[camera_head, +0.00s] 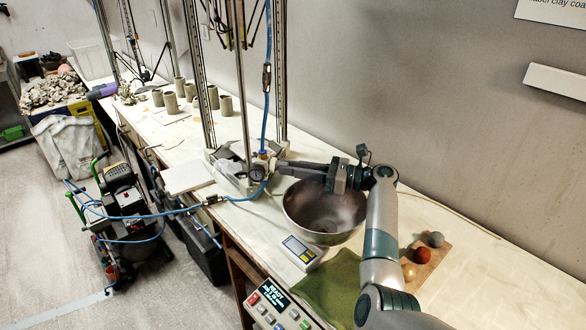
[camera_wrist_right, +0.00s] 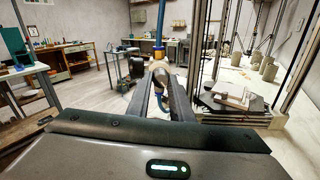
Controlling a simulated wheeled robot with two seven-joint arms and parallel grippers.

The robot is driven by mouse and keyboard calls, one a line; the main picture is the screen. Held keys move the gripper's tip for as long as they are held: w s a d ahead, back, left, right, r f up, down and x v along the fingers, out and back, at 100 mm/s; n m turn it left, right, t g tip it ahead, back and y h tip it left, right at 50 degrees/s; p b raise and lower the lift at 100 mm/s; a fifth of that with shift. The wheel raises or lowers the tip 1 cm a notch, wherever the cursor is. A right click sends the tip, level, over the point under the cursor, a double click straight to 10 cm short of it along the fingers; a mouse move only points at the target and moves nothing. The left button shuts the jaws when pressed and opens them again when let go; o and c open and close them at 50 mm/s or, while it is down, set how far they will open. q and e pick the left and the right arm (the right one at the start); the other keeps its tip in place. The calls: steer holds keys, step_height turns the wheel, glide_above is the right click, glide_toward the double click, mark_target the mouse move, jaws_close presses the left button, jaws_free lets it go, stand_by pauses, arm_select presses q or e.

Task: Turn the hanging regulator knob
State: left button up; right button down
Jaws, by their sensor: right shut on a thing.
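The hanging regulator (camera_head: 258,172) is a small brass-coloured body with a round gauge, hung on a blue hose beside the metal frame. My right gripper (camera_head: 279,167) reaches it from the right, level, with its fingers shut on the regulator's knob. The fingers hide most of the knob in the head view. In the right wrist view, the two dark fingers (camera_wrist_right: 161,82) close around the regulator knob (camera_wrist_right: 158,67), a pale tan part at their tips. The blue hose rises above it. My left gripper is not in view.
A metal bowl (camera_head: 324,208) stands under my right forearm. A scale (camera_head: 302,252), green cloth (camera_head: 333,288) and several clay balls lie nearer. Vertical frame posts (camera_head: 240,80) stand close behind the regulator. A blue hose runs left to a compressor (camera_head: 123,200) on the floor.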

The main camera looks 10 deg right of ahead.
steer(key=shift+n, duration=0.4)
steer(key=n+b, duration=0.2)
steer(key=n, duration=0.1)
steer(key=shift+f, duration=0.15)
steer(key=shift+n+b, duration=0.75)
steer(key=shift+n, duration=0.35)
steer(key=shift+w+n+b, duration=0.1)
steer(key=shift+n+b, duration=0.2)
steer(key=shift+n, duration=0.2)
steer(key=c, duration=1.6)
jaws_free()
steer(key=shift+o, duration=0.2)
steer(key=shift+d, duration=0.15)
